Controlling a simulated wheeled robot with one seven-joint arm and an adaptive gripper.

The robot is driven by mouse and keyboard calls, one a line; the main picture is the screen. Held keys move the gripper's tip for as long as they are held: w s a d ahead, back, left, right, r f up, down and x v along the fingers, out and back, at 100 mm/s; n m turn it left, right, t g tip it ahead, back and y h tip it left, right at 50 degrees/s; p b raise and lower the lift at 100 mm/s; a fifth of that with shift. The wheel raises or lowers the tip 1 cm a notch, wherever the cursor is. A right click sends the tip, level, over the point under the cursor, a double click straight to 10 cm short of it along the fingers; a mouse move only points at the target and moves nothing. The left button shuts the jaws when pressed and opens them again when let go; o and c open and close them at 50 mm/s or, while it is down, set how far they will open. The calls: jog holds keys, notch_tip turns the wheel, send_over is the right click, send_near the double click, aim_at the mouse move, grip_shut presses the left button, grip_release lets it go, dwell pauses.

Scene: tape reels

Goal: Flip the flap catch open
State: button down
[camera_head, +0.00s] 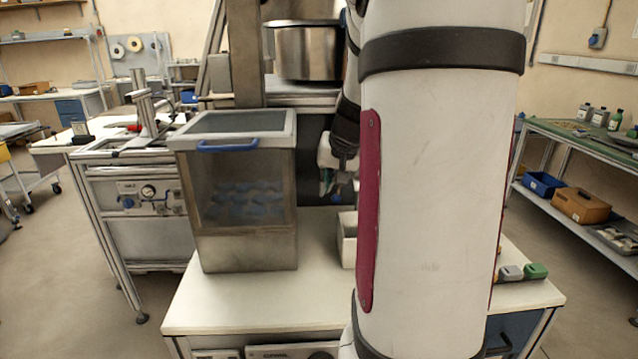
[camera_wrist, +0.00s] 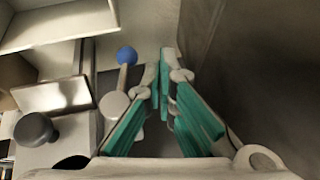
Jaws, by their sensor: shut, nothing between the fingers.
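In the wrist view, a short lever with a blue ball end (camera_wrist: 126,56) runs from a pale round hub; it looks like the flap catch, but I cannot be sure. My gripper (camera_wrist: 166,62) is shut and empty, its green-padded fingers close together. Its fingertips are just right of the blue ball, with a small gap in the picture; I cannot tell the depth. In the head view my gripper (camera_head: 328,186) points down, right of the clear-fronted bin (camera_head: 245,252), partly behind my arm. The catch is not distinguishable there.
The bin has a lid with a blue handle (camera_head: 227,146). A metal pot (camera_head: 307,52) sits above and behind. A white open box (camera_head: 348,240) stands under my gripper. In the wrist view, a dark knob (camera_wrist: 36,130) lies left of the lever and a dark wall (camera_wrist: 265,70) rises at right.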

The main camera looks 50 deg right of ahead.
jog(key=shift+a+r+p, duration=0.15)
jog(key=shift+r+p, duration=0.5)
jog(key=shift+r, duration=0.2)
jog(key=a+r+p, duration=0.2)
jog(key=a+r, duration=0.6)
jog(key=r, duration=0.3)
jog(key=shift+s+r+p, duration=0.2)
jog(key=shift+s+p, duration=0.1)
jog(key=shift+p, duration=0.05)
